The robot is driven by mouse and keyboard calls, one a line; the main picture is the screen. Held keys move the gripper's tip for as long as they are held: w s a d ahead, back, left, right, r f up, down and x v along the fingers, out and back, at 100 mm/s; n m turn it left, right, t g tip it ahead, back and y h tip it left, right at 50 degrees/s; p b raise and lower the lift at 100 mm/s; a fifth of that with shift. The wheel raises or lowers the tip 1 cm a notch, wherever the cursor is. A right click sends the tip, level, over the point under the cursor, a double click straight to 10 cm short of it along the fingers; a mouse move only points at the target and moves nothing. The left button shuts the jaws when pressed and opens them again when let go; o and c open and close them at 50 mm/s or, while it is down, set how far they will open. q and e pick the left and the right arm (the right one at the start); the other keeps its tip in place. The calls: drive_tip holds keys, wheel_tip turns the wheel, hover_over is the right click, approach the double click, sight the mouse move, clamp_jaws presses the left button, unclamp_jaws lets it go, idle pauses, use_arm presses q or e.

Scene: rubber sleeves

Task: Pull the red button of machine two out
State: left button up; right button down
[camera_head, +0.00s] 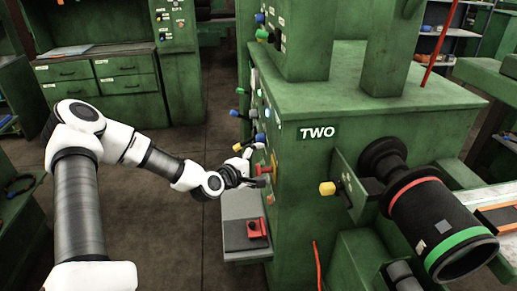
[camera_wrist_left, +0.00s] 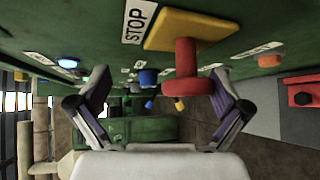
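Machine two (camera_head: 330,150) is a green cabinet with a white TWO sign, right of centre in the head view. Its red button (camera_wrist_left: 186,68) sticks out of a yellow plate (camera_wrist_left: 192,31) beside a STOP label in the left wrist view. In the head view the red button (camera_head: 263,169) is small and partly hidden by my gripper. My left gripper (camera_wrist_left: 162,85) is open, its two fingers spread wide. The button's round head shows between the fingers, closer to the right finger in the picture. I cannot tell whether they touch. My right gripper is not in view.
Blue and other coloured knobs (camera_wrist_left: 148,78) sit on the same panel near the button. A grey ledge (camera_head: 240,222) with a red block (camera_head: 256,228) juts out below. A black cylinder (camera_head: 436,222) sticks out at the right. The floor left of the machine is clear.

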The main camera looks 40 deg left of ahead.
use_arm(q)
wheel_tip(320, 180, up, 6)
drive_tip(key=w+a+t+y, duration=0.1)
drive_tip(key=shift+w+a, duration=0.25)
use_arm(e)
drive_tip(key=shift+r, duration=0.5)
use_arm(q)
drive_tip(key=shift+g+h, duration=0.5)
drive_tip(key=f, duration=0.1)
drive_tip(key=s+d+f, duration=0.1)
drive_tip(key=f, duration=0.2)
drive_tip(key=shift+s+d, duration=0.3)
drive_tip(key=shift+d, duration=0.05)
drive_tip(key=d+f+p+v, duration=0.1)
drive_tip(key=p+v, duration=0.9)
drive_tip(key=v, duration=0.1)
drive_tip(key=shift+s+d+p, duration=0.25)
drive_tip(key=shift+d+p, duration=0.05)
drive_tip(key=shift+d, duration=0.05)
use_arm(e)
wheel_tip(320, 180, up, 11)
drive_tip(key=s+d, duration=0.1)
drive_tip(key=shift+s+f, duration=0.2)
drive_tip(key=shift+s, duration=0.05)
use_arm(q)
drive_tip(key=shift+w, duration=0.1)
